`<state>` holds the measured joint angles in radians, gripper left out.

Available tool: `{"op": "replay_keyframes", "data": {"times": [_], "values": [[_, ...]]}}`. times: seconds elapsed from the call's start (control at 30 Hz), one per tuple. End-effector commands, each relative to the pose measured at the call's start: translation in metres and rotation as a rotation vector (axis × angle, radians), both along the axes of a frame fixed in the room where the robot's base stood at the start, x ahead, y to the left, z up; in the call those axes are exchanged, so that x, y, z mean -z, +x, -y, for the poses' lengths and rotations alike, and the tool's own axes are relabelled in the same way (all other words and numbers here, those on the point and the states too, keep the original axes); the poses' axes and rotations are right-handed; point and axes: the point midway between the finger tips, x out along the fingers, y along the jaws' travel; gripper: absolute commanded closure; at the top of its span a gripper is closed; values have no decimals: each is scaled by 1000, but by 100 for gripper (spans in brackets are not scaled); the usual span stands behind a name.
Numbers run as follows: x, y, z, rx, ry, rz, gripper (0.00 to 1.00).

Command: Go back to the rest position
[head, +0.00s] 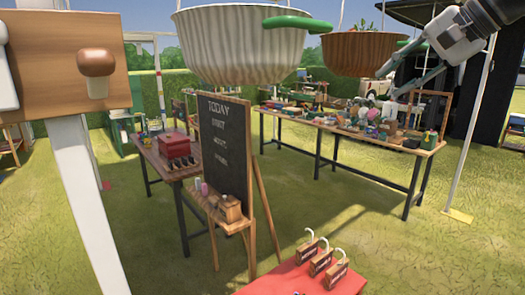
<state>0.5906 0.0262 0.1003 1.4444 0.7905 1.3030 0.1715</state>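My gripper (386,86) is at the upper right of the head view, at the end of my arm, which comes in from the top right corner. Its two fingers point down and to the left and stand apart, with nothing seen between them. I cannot tell how far the gripper is from either.
A white ribbed hanging basket (240,45) with a green rim piece hangs at top centre. A chalkboard (226,145) on an easel stands mid-view. A red-topped table (305,280) with hooked signs is at the bottom. A white post (85,200) is at left. Grass between is open.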

Motion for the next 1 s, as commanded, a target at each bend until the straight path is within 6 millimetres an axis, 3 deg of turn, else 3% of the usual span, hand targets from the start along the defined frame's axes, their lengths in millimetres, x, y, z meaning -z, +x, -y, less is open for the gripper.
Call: {"op": "replay_keyframes", "data": {"times": [0.03,0.1,0.23,0.4,0.6,0.8,1.0], "values": [[14,-18,-22,-25,-60,-20,68],[35,-43,-42,-56,-150,-44,68],[78,-95,-69,-126,-320,-75,68],[138,-166,-86,-244,-543,-83,68],[201,-231,-85,-390,-763,-57,68],[233,-258,-80,-471,-868,-31,68],[238,-262,-79,-481,-883,-30,68]]}}
